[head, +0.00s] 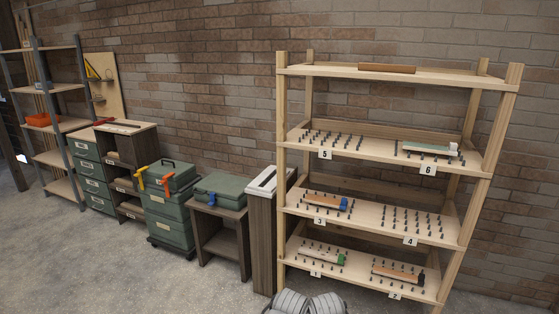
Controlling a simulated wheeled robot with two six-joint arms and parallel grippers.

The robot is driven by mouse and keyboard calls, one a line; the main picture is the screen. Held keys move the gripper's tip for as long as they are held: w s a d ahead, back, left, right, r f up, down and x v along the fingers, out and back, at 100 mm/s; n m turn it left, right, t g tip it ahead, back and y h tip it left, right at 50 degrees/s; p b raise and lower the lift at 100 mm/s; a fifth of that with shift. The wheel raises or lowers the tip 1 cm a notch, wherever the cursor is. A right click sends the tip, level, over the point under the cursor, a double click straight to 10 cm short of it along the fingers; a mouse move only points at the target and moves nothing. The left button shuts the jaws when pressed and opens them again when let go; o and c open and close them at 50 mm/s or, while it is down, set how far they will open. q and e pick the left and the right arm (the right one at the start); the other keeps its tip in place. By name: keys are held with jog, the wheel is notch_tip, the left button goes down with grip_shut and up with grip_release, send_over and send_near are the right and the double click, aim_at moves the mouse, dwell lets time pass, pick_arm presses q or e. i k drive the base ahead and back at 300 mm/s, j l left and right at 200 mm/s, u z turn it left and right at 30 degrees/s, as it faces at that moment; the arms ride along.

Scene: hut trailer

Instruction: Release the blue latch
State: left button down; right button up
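A small blue part (343,204) shows at the right end of a wooden piece (322,200) on the middle shelf of the wooden rack, by the label 3. It is too small to tell whether this blue part is a latch or whether it is fastened. Neither of my grippers can be made out in the head view.
The wooden rack (390,72) has pegged shelves with numbered labels; other pieces lie by labels 1, 2 and 6. Left of it stand a narrow stand (262,225), a green case (220,190) on a small table, and green toolboxes (170,205) with orange parts. Open floor lies at front left.

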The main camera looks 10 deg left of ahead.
aim_at(212, 194)
jog(key=i+u, duration=0.4)
jog(key=i, duration=0.55)
jog(key=i+j+z, duration=0.25)
jog(key=i+j, duration=0.2)
jog(key=i+j+z, duration=0.25)
jog(key=i+j, duration=0.25)
jog(key=i+j+z, duration=0.3)
jog(key=j, duration=0.35)
jog(key=i, duration=0.1)
